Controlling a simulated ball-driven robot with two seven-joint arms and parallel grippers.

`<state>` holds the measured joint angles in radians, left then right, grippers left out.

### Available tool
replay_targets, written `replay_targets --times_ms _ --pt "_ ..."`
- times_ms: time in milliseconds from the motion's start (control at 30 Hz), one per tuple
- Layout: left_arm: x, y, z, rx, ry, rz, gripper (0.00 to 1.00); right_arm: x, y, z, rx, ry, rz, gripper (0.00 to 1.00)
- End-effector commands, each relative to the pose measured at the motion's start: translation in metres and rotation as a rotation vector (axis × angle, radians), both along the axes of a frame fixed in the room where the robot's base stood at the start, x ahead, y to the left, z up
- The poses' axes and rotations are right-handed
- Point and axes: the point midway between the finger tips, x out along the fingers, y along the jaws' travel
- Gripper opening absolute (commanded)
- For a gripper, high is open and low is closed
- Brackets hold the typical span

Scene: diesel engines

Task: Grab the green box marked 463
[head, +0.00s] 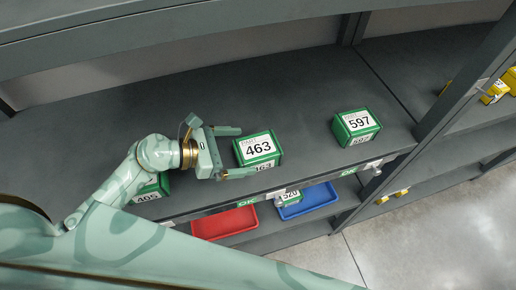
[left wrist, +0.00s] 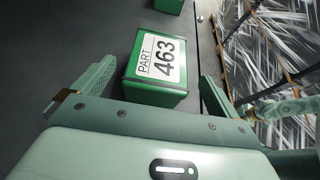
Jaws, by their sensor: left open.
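The green box marked 463 (head: 258,149) stands on the grey shelf, with a white label on its top and front. My left gripper (head: 234,152) is open just to the left of this box, its two fingers pointing toward it. In the left wrist view, the box (left wrist: 156,68) lies ahead between the open fingers of the left gripper (left wrist: 153,88), and no finger appears to touch it.
A green box marked 597 (head: 356,127) stands to the right on the same shelf. A green box marked 405 (head: 152,190) is partly hidden behind my left arm. Red (head: 224,223) and blue (head: 308,202) trays sit on the lower shelf. An upright post (head: 462,85) stands at right.

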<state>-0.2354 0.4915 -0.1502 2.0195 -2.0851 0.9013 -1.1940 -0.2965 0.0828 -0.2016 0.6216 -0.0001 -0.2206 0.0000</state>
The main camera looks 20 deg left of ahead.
Motion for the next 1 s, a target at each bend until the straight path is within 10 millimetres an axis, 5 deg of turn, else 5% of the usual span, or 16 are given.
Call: replay_targets --times_ms 300,567,800,1000 --pt "0.029 -0.033 -0.013 -0.002 0.001 0.002 0.98 -0.001 -0.001 0.015 0.000 0.001 -0.001 0.36" --pt "0.031 -0.036 -0.017 0.000 0.001 0.001 0.98 -0.002 -0.001 0.014 -0.001 0.003 -0.003 0.36" --pt "0.030 -0.036 -0.017 0.000 0.001 0.001 0.37 -0.003 0.003 0.014 0.005 0.003 -0.004 0.36" --pt "0.031 -0.036 -0.016 0.000 -0.001 0.002 0.34 -0.003 0.004 0.014 0.006 0.004 -0.004 0.36"
